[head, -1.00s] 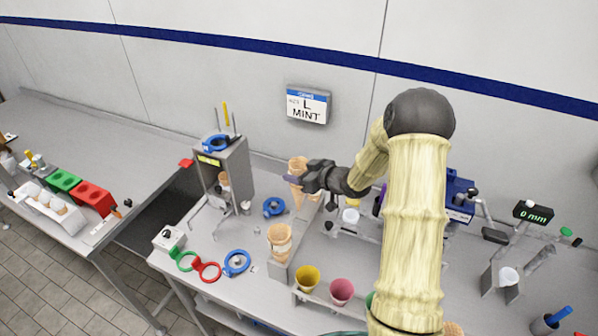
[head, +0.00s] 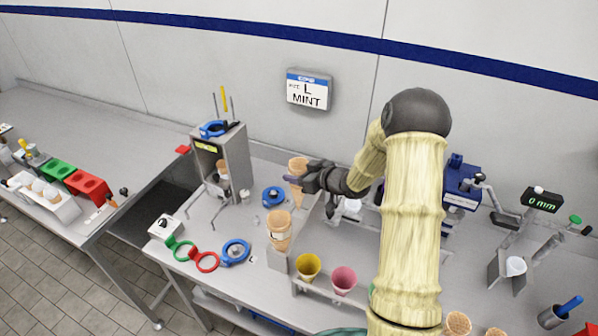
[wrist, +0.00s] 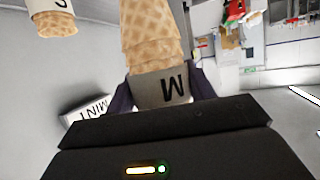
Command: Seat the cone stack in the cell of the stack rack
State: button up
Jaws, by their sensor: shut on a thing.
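My gripper (head: 293,180) is shut on a waffle cone stack (head: 298,165), at the back end of a low grey rack. In the wrist view the held cone stack (wrist: 150,35) wears a pale sleeve marked M between the jaws. A second cone stack (head: 279,228) with a pale band stands at the front of the grey rack (head: 278,263), which looks like the stack rack. Another cone stack marked S (wrist: 55,20) shows at the wrist view's upper left. My gripper hides part of the rack; I cannot tell whether the held stack's lower end touches a cell.
A grey cabinet (head: 238,158) with a cone inside stands left of my gripper. Blue ring tools (head: 273,196) (head: 235,252) lie on the counter. Yellow (head: 308,267) and pink (head: 343,280) cups stand in front. A sign reading L MINT (head: 308,90) hangs on the wall.

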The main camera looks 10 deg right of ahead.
aim_at(303, 196)
notch_tip(303, 196, down, 7)
jog(key=b, duration=0.5)
jog(key=shift+r, duration=0.15)
jog(key=shift+f+b, duration=1)
jog(key=shift+f, duration=0.5)
jog(key=o, duration=0.8)
jog(key=shift+o, duration=0.2)
jog(key=b+v, duration=0.2)
jog(key=v, duration=1.5)
jog(key=shift+s, duration=0.25)
jog(key=shift+d, duration=0.25)
